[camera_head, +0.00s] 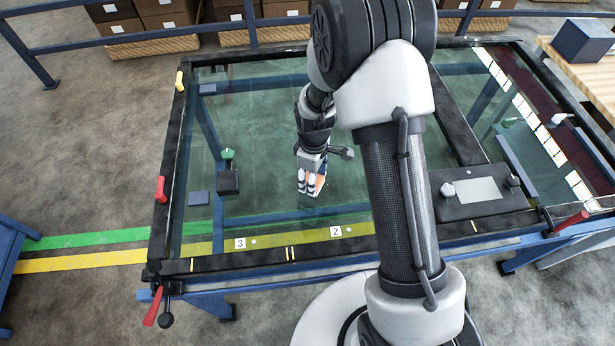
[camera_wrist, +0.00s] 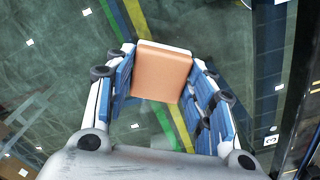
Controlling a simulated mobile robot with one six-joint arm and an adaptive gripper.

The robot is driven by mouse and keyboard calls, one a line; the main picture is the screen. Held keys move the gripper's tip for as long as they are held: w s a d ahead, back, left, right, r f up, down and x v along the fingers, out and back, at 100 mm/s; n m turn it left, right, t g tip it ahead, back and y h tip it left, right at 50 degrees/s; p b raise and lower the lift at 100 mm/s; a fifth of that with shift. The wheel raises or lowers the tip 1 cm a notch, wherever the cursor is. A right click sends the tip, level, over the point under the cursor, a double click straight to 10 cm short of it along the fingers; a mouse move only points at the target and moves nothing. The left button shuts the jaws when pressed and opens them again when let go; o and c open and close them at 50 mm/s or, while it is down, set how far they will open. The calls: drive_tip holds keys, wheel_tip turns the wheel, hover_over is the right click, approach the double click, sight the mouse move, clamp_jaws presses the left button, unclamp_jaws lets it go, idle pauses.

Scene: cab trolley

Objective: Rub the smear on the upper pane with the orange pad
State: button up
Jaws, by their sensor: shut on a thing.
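My gripper (camera_head: 311,186) is shut on the orange pad (camera_head: 320,184), over the middle of the large glass pane (camera_head: 270,115). In the wrist view the pad (camera_wrist: 162,72) is a flat orange block with a pale far edge, held between my two blue-lined fingers. I cannot tell whether the pad touches the glass. The pane lies in a dark frame (camera_head: 215,262) on blue supports, and the floor shows through it. I cannot make out a smear in either view; my arm and gripper hide part of the glass.
A dark block (camera_head: 228,182) with a green knob stands left of my gripper. A dark tray (camera_head: 485,192) with a grey plate lies right of my arm. A wooden bench (camera_head: 590,75) stands far right.

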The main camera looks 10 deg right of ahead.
drive_tip(key=shift+d+r, duration=0.1)
drive_tip(key=shift+d, duration=1.3)
drive_tip(key=shift+s+d+f, duration=0.1)
drive_tip(key=shift+d, duration=0.8)
drive_tip(key=shift+s+d+f, duration=0.1)
drive_tip(key=shift+d, duration=0.8)
wheel_tip(320, 180, up, 6)
drive_tip(key=p, duration=0.4)
drive_tip(key=shift+w+r, duration=0.1)
wheel_tip(320, 180, up, 3)
drive_tip(key=shift+f+p, duration=0.1)
drive_tip(key=shift+p, duration=1.15)
